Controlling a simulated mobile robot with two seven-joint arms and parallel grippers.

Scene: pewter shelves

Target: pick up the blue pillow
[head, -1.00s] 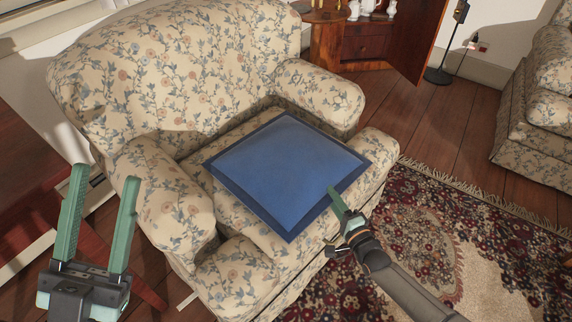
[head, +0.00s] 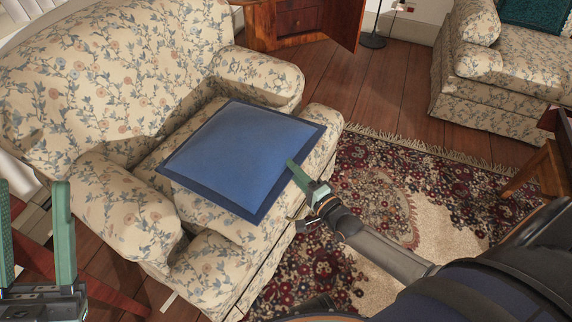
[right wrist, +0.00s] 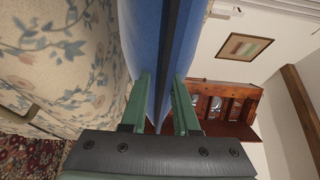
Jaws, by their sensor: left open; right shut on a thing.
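The blue pillow (head: 235,152), with a darker blue border, lies over the seat of the floral armchair (head: 120,85) in the head view. My right gripper (head: 298,172) is shut on the pillow's near right edge. In the right wrist view the pillow (right wrist: 150,50) runs between the two green fingers of the right gripper (right wrist: 160,105). The lower finger is partly hidden by the pillow in the head view. My left gripper (head: 32,230) is open and empty at the lower left, left of the armchair and away from the pillow.
A patterned rug (head: 390,200) lies on the wooden floor right of the armchair. A second floral seat (head: 500,70) stands at the upper right. A wooden cabinet (head: 290,22) is at the back. A wooden table (head: 548,150) edges in at the right.

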